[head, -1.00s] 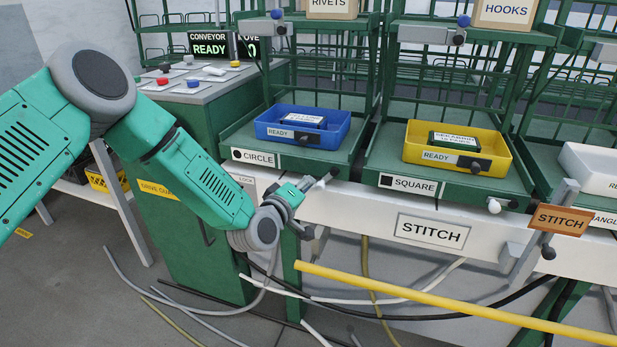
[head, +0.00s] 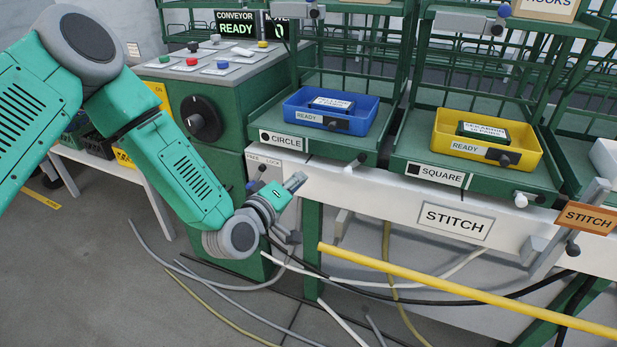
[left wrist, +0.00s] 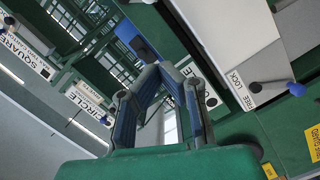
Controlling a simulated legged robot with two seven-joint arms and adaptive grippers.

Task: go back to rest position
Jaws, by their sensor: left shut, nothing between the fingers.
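My left gripper (head: 292,184) is in front of the white front rail of the bench, near the FREE/LOCK plate (head: 265,160). In the left wrist view its two fingers (left wrist: 160,75) meet at the tips, shut with nothing between them. It touches no tray in view. The FREE/LOCK plate also shows in the left wrist view (left wrist: 237,90), to the right of the fingers, with a blue-knobbed lever (left wrist: 296,89) beside it. My right gripper is in neither view.
A blue tray (head: 296,121) sits on the CIRCLE shelf and a yellow tray (head: 445,151) on the SQUARE shelf. A green control cabinet (head: 220,120) stands behind my left arm. A yellow bar (head: 430,278) slopes across the front. Cables lie on the floor.

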